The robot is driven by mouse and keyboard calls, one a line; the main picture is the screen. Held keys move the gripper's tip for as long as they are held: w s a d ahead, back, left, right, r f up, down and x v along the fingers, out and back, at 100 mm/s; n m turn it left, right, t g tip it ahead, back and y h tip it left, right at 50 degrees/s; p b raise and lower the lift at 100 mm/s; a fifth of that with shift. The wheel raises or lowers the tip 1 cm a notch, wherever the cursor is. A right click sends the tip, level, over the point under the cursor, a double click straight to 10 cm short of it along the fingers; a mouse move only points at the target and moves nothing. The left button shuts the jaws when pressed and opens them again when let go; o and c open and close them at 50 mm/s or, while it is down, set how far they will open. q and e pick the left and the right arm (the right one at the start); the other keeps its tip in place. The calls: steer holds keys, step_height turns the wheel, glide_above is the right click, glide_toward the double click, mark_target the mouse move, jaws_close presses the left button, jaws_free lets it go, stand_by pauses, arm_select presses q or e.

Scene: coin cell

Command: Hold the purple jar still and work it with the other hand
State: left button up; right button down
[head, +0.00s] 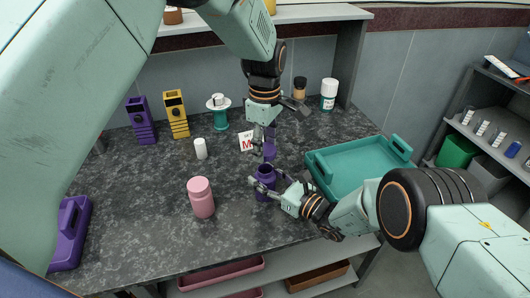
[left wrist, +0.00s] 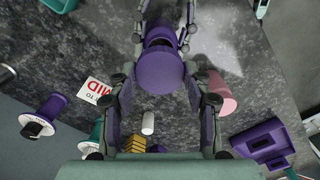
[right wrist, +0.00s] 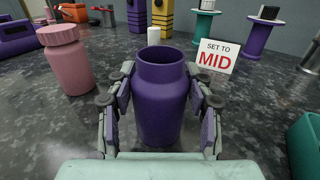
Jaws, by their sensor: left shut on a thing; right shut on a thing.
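The purple jar (head: 265,180) stands upright on the dark speckled worktop, its mouth open in the right wrist view (right wrist: 162,105). My right gripper (head: 266,187) is shut around the jar's body, one finger on each side. My left gripper (head: 266,143) is above the jar, shut on the purple lid (left wrist: 160,70). The lid is apart from the jar, a little above it in the head view. In the left wrist view the lid covers part of the jar. A white sign (right wrist: 213,58) reading "SET TO MID" stands behind the jar.
A pink jar (head: 201,199) and a small white cylinder (head: 200,149) stand to the left. A teal tray (head: 360,165) lies to the right. Purple and yellow devices and a teal spool (head: 220,119) stand at the back. Clear worktop lies around the pink jar.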

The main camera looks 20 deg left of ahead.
steer(key=shift+c, duration=2.3)
jaws_free()
steer(key=v, duration=1.2)
